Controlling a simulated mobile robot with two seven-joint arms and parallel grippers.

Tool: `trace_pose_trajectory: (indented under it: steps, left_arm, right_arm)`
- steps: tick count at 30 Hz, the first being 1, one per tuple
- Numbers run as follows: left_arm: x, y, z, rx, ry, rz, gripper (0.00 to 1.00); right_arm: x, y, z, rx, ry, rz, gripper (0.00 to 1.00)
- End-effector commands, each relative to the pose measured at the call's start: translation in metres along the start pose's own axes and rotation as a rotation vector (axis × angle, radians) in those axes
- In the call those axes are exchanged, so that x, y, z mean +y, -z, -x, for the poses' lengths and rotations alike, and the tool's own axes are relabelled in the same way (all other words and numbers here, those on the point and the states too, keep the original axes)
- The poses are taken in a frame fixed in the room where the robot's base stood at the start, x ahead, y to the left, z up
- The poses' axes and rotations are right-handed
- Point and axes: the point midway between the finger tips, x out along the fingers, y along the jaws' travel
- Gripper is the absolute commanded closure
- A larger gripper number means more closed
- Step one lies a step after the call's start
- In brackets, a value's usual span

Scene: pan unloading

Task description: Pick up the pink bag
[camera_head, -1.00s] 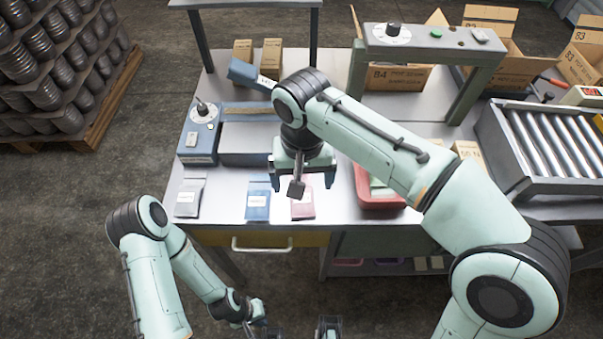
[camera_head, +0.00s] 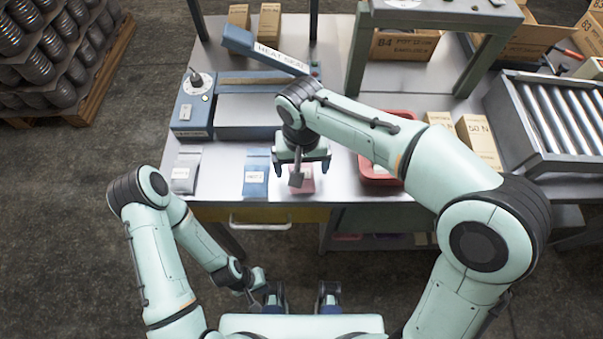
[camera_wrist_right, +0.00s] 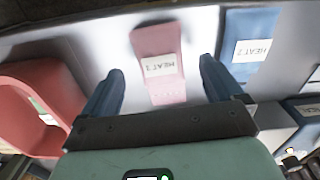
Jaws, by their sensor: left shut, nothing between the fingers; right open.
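The pink bag (camera_head: 306,183) lies flat near the front edge of the table, partly hidden by my right gripper in the head view. My right gripper (camera_head: 302,168) is open above the bag. In the right wrist view the fingertips of the right gripper (camera_wrist_right: 162,68) stand on either side of the bag, with space between each finger and it. My left gripper (camera_head: 256,291) is shut and empty, low in front of the table.
A blue bag (camera_head: 256,177) and a grey bag (camera_head: 185,173) lie left of the pink one. A red bin (camera_head: 372,178) stands to its right. A blue heat sealer (camera_head: 240,112) is behind, and a roller conveyor (camera_head: 540,160) stands at the right.

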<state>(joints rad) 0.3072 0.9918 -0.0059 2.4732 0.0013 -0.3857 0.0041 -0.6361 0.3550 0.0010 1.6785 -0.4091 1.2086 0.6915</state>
Motion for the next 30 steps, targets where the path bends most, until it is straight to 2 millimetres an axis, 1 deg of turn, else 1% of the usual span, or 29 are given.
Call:
trace_pose_trajectory:
  steps: [1,3,6,14,15,17,18,20,30]
  left_arm:
    - [0.000,0.000,-0.001,0.000,0.000,0.000,1.00]
    - [-0.001,0.000,-0.003,-0.001,0.000,0.000,1.00]
    - [-0.001,0.000,-0.003,-0.001,0.000,0.000,1.00]
    - [-0.001,0.000,-0.003,-0.001,0.000,0.000,1.00]
    - [-0.001,0.000,-0.003,-0.001,0.000,0.000,1.00]
    - [-0.001,0.000,-0.003,-0.001,0.000,0.000,1.00]
    - [-0.001,0.000,-0.003,-0.001,0.000,0.000,1.00]
    - [-0.001,0.000,-0.003,-0.001,0.000,0.000,1.00]
    - [-0.001,0.000,-0.003,-0.001,0.000,0.000,1.00]
  right_arm:
    - [0.000,0.000,-0.010,-0.004,-0.002,0.000,0.06]
    - [0.000,0.001,-0.019,-0.004,-0.002,-0.001,0.06]
    - [0.000,0.000,-0.027,-0.003,-0.001,-0.001,0.06]
    - [0.000,0.001,-0.029,-0.001,0.000,-0.001,0.06]
    - [0.000,0.001,-0.029,-0.001,0.000,-0.001,0.19]
    - [0.000,0.001,-0.029,-0.001,0.000,-0.001,0.39]
    - [0.000,0.001,-0.028,-0.001,0.000,-0.001,0.52]
    - [0.000,0.001,-0.028,-0.001,0.000,-0.001,0.70]
    - [0.000,0.001,-0.025,0.000,0.001,0.000,0.70]
